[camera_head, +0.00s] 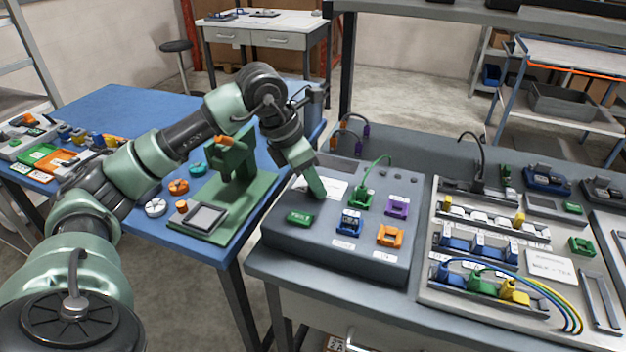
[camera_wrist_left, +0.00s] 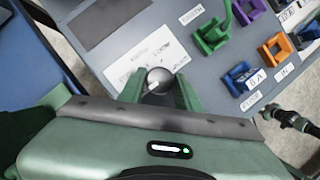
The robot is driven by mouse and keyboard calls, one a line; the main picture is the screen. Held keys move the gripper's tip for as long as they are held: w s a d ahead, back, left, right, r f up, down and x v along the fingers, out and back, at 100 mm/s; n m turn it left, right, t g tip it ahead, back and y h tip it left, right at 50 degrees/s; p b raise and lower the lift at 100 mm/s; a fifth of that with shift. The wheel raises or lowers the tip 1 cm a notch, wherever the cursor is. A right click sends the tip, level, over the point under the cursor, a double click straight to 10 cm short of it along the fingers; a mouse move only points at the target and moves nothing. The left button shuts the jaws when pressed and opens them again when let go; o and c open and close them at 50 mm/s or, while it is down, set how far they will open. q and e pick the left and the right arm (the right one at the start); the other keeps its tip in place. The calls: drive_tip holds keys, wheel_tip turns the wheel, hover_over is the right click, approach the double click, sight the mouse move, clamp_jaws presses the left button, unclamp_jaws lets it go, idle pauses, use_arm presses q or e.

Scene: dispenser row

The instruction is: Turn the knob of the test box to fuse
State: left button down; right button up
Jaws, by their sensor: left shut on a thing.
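The test box (camera_head: 345,248) is a dark grey sloped box on the near part of the right bench, with green, blue, orange and purple sockets on top. My left gripper (camera_head: 317,190) reaches down to its top, at the white label. In the left wrist view, a round silver knob (camera_wrist_left: 160,77) sits between the green fingers, beside the printed label (camera_wrist_left: 140,62). The fingers are shut on this knob. In the head view the gripper hides the knob. The print around it is too small to read. My right gripper is not in view.
A green press-like fixture (camera_head: 233,165) stands on the blue table (camera_head: 105,107) to the left of the box. A panel with several coloured connectors and wires (camera_head: 437,294) lies right of the box. A green cable (camera_head: 375,162) arches up behind the gripper's right side.

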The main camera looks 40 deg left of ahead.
use_arm(q)
drive_tip(key=shift+m+h, duration=0.3)
drive_tip(key=shift+m, duration=0.5)
drive_tip(key=shift+w+a+r+m+g+h, duration=0.1)
drive_tip(key=shift+m+g+h, duration=0.25)
drive_tip(key=shift+m, duration=0.85)
drive_tip(key=m, duration=0.2)
drive_tip(key=m+g, duration=0.1)
drive_tip(key=shift+w+m+g+h+p, duration=0.1)
drive_tip(key=shift+m+g+h+p, duration=0.15)
drive_tip(key=shift+m+h+p, duration=0.15)
drive_tip(key=shift+m, duration=0.3)
drive_tip(key=c, duration=1)
unclamp_jaws()
